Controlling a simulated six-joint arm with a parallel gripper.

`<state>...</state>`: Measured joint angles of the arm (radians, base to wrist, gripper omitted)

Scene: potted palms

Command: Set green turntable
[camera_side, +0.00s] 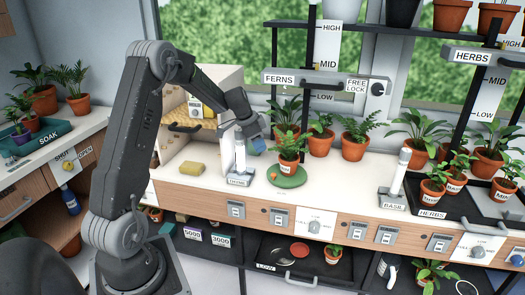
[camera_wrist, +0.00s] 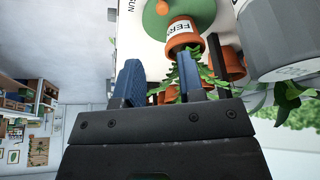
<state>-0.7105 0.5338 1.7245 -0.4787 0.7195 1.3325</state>
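The green turntable (camera_side: 296,182) is a flat round disc on the white counter, with a small orange knob (camera_side: 273,176) near its left edge. A terracotta pot (camera_side: 288,167) with a leafy fern stands on it. In the wrist view the turntable (camera_wrist: 152,24) shows at the top, with the pot labelled FERN (camera_wrist: 184,36) beside its knob. My gripper (camera_side: 259,144) is left of the fern and above the counter. Its two blue fingers (camera_wrist: 159,64) are apart, with fern leaves visible beyond and beside them. I cannot tell whether they touch the leaves.
A white upright stand with a label (camera_side: 240,165) is close left of the turntable. A similar BASIL stand (camera_side: 396,185) is to the right. Potted plants (camera_side: 353,147) line the back under the FERNS rack (camera_side: 310,77). A yellow sponge (camera_side: 193,168) lies left. Counter right of the turntable is clear.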

